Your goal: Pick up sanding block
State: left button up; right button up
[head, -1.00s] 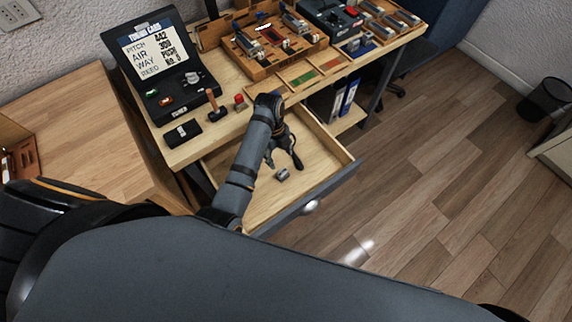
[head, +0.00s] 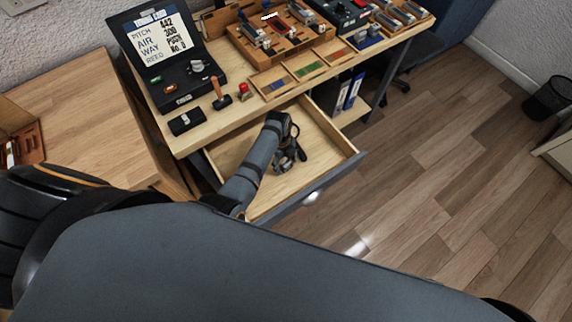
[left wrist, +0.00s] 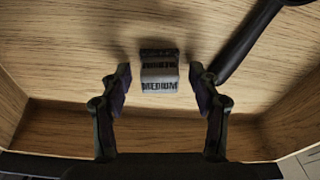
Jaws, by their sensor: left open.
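The sanding block (left wrist: 158,72), a small grey block with dark lettering reading "MEDIUM", lies on the wooden floor of the open drawer (head: 325,145). My left gripper (head: 286,160) reaches down into the drawer. In the left wrist view its open fingers (left wrist: 160,84) stand on either side of the block, with a gap on each side, and the block lies slightly beyond the fingertips. In the head view the gripper largely hides the block. My right gripper is not in view.
A dark handled tool (left wrist: 248,40) lies in the drawer just right of the block, close to one finger. The drawer walls surround the gripper.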

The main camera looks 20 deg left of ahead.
aim_at(286, 162)
pick_arm(q)
jog(key=c, duration=1.2)
notch_tip(286, 162, up, 10)
jog(key=shift+r+p, duration=0.1)
jog(key=shift+p, duration=0.45)
jog(key=shift+c, duration=0.3)
